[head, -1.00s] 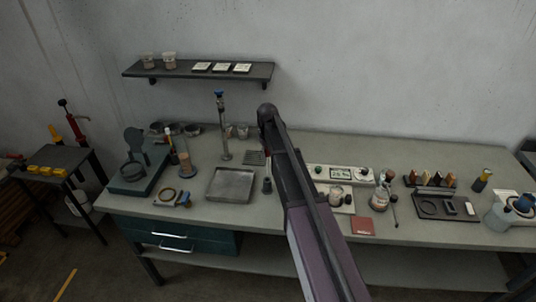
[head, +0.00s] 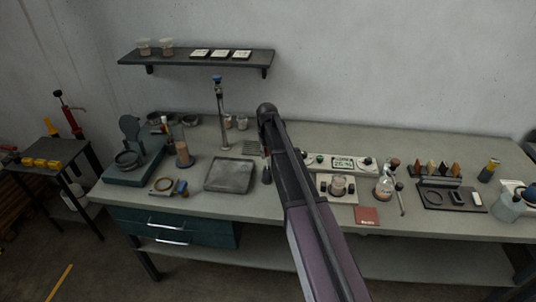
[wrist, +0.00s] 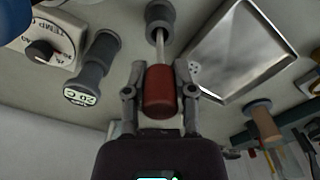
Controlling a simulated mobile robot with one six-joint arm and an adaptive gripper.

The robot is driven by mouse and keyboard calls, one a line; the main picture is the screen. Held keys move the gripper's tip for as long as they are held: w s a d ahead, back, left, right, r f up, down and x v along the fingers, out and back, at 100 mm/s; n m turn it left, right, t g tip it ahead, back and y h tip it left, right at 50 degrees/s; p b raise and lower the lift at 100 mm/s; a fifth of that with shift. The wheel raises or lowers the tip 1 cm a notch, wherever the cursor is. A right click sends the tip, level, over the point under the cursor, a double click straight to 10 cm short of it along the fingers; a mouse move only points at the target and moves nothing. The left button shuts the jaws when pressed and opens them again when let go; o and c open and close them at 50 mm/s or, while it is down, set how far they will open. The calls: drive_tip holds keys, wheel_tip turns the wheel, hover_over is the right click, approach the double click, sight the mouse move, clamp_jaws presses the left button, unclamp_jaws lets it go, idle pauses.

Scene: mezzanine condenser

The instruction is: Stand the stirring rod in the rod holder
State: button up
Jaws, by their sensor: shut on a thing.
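The stirring rod shows in the wrist view as a brown-red handle (wrist: 160,92) with a thin pale shaft (wrist: 161,45). My gripper (wrist: 160,76) is shut on the handle, one finger on each side. The shaft runs away from the gripper to a dark grey round piece (wrist: 159,14), which looks like the rod holder. I cannot tell whether the shaft's end is inside it or only lined up over it. In the head view a small dark upright piece (head: 267,175) stands on the bench just left of my arm, which hides most of the gripper.
A metal tray (head: 229,175) lies left of the gripper. A dial unit (wrist: 42,50) and a dark cylinder with a small display (wrist: 94,68) lie to the left in the wrist view. A flask (head: 384,187) and a red booklet (head: 366,215) are to the right. A shelf (head: 195,57) hangs above.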

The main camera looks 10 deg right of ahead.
drive_tip(key=shift+f+b, duration=1.1)
drive_tip(key=shift+f, duration=0.25)
drive_tip(key=o, duration=1)
drive_tip(key=shift+r, duration=0.1)
